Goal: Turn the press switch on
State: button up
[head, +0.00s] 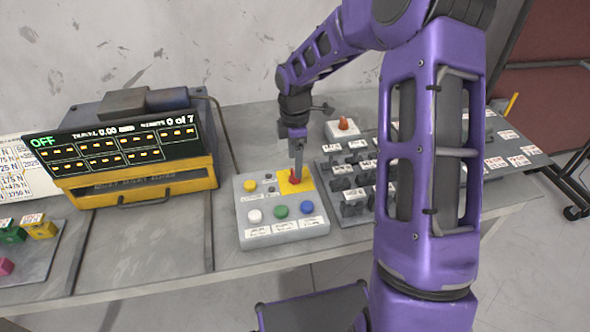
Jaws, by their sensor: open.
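A grey control box (245,231) lies on the table in the head view. The display (120,146) on the yellow machine at the left reads OFF.
The box also has yellow, white, green and blue buttons. A rack of dark labelled parts (351,180) lies at the right, partly behind my arm. Bare table (150,240) lies left of the box.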

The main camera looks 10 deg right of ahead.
jog(key=shift+f, duration=1.7)
grip_shut()
